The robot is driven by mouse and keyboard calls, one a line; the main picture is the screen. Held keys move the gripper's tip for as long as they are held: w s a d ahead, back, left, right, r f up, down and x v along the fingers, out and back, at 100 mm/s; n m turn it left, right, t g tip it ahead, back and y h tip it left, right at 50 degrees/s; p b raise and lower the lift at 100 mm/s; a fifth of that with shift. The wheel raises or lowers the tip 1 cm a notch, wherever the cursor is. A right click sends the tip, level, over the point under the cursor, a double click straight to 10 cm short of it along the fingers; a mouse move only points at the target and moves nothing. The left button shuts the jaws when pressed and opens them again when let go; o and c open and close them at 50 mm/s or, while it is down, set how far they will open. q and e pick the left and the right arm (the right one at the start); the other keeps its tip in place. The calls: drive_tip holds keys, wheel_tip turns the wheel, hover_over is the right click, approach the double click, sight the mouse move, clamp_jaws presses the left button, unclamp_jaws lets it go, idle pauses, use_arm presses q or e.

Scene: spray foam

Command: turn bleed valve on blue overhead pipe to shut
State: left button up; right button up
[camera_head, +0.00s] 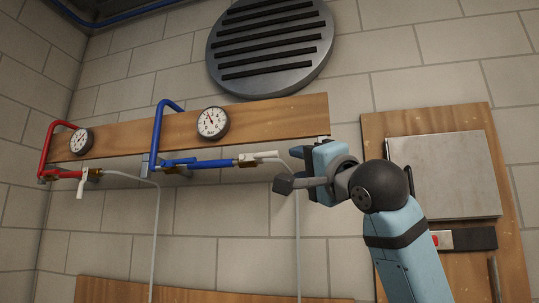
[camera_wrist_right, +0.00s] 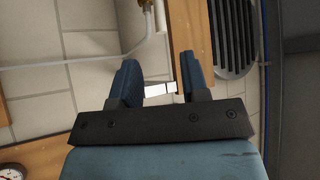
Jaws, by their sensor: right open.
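The blue pipe (camera_head: 157,125) comes down over the wooden board and runs right to a brass bleed valve (camera_head: 243,160). The valve's white handle (camera_head: 266,156) points right, roughly in line with the pipe. My right gripper (camera_head: 298,170) is open just right of the handle's end. In the right wrist view the two fingers (camera_wrist_right: 160,82) stand apart, with a short white piece (camera_wrist_right: 160,88) showing between them. It looks like the handle's end; I cannot tell whether either finger touches it. My left gripper is in neither view.
A red pipe (camera_head: 46,148) with its own white handle (camera_head: 80,190) pointing down is at the left. Gauges (camera_head: 213,122) sit on the wooden board (camera_head: 280,112). A round vent (camera_head: 270,45) is above. A thin hose (camera_head: 298,240) hangs below the gripper. A metal panel (camera_head: 440,175) is right.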

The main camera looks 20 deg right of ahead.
sight(273, 155)
drive_tip(key=p+x, duration=0.3)
drive_tip(key=x, duration=0.7)
drive_tip(key=shift+w+r, duration=0.1)
drive_tip(key=shift+p+x, duration=0.3)
drive_tip(key=shift+x, duration=0.5)
drive_tip(key=shift+a, duration=0.1)
clamp_jaws()
